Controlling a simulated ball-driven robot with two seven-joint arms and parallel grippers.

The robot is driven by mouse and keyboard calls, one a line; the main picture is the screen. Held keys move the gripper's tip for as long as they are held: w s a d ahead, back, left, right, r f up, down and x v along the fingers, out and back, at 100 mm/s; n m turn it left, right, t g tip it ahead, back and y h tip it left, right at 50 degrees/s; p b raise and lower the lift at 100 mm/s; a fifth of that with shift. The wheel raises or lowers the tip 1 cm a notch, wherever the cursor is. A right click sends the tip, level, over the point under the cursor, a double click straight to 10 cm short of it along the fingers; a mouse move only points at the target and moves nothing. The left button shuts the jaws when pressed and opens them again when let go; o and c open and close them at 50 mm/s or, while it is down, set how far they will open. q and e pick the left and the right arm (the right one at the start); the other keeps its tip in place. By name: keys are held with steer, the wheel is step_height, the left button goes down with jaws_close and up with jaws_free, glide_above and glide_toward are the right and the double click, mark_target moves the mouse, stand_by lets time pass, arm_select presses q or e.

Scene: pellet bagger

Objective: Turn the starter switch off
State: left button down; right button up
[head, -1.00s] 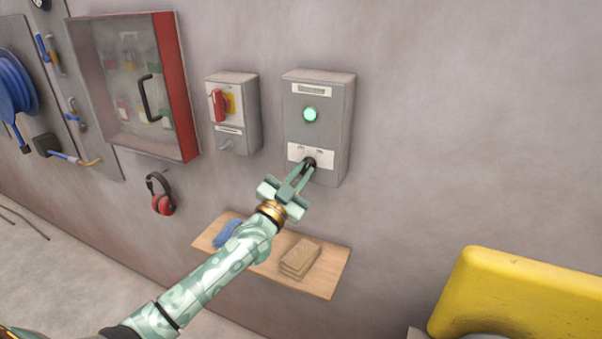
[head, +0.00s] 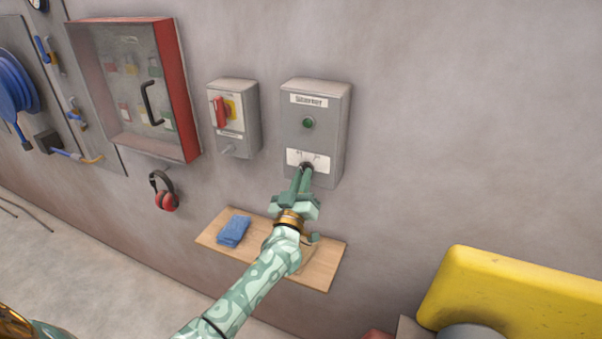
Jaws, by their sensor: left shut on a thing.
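The starter box (head: 328,135) is a grey box on the wall, with a label at its top and a dark green, unlit lamp (head: 308,122) on its front. The starter switch (head: 307,166) is a small dark knob on the white plate (head: 321,160) low on the box, mostly hidden by my fingers. My left gripper (head: 305,172) comes up from below and is shut on the switch knob. My right gripper is not in view.
Left of the starter box is a grey isolator box (head: 236,118) with a red handle (head: 219,112). Below is a wooden shelf (head: 320,262) with a blue cloth (head: 233,231). Red earmuffs (head: 166,201) hang left. A yellow object (head: 515,300) stands lower right.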

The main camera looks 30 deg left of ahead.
arm_select(q)
steer(key=shift+n+g+y+p, duration=0.4)
steer(key=shift+n+y+p, duration=0.1)
steer(key=shift+n, duration=0.6)
steer(key=c, duration=1.5)
jaws_free()
steer(key=shift+o, duration=0.2)
steer(key=b+v, duration=0.1)
steer(key=v, duration=1.5)
steer(key=shift+s+d+f, duration=0.1)
